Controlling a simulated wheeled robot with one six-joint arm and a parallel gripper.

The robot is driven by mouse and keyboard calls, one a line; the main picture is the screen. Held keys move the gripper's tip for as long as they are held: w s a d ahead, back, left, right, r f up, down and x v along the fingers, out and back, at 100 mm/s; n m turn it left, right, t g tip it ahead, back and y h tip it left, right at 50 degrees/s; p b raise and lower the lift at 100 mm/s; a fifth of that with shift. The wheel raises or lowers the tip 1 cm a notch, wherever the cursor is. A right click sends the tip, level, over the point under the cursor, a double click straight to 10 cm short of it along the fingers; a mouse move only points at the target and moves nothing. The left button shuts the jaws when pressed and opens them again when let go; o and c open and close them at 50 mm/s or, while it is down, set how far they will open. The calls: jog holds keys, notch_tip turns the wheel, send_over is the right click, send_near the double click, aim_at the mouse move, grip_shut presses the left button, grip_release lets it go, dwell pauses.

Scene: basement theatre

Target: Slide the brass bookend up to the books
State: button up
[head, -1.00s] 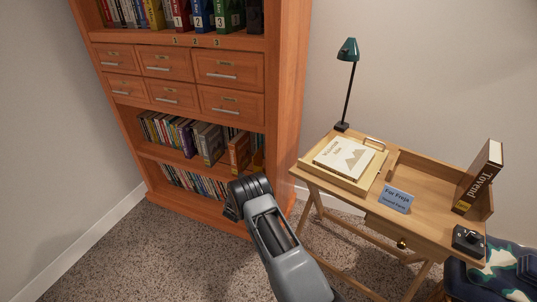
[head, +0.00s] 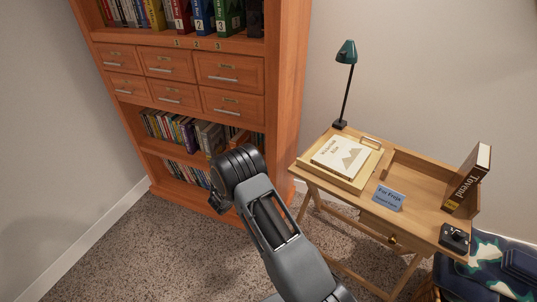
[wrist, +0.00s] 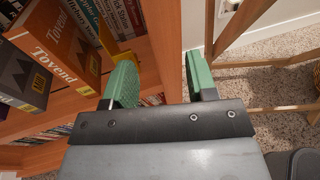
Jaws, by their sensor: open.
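In the head view, my gripper (head: 219,203) is in front of the bookcase's lower shelves, its fingers mostly hidden by my wrist. In the wrist view, my gripper (wrist: 163,78) has two green fingers spread apart, with nothing between them. A row of books (head: 168,127) stands on the shelf below the drawers. The wrist view shows an orange book (wrist: 62,47) marked "Tovend" and a dark grey book (wrist: 22,72) to the left of the fingers.
The wooden bookcase (head: 287,100) has an upright side close to my gripper. A folding desk (head: 425,220) stands right of it with a lamp (head: 346,52), a tray (head: 359,184), a card (head: 388,198) and an upright book (head: 467,178). Carpet lies free in front.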

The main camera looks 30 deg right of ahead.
jog(key=s+d+r+m+g+y+p, duration=0.1)
jog(key=s+r+m+g+p, duration=0.1)
jog(key=r, duration=0.5)
jog(key=s+d+r+m+g+p, duration=0.1)
jog(key=s+r+m+g+p, duration=0.2)
jog(key=s+r+m, duration=0.3)
jog(key=shift+d+r+g+y, duration=0.3)
jog(key=shift+r+g+y, duration=0.1)
jog(key=shift+r, duration=0.4)
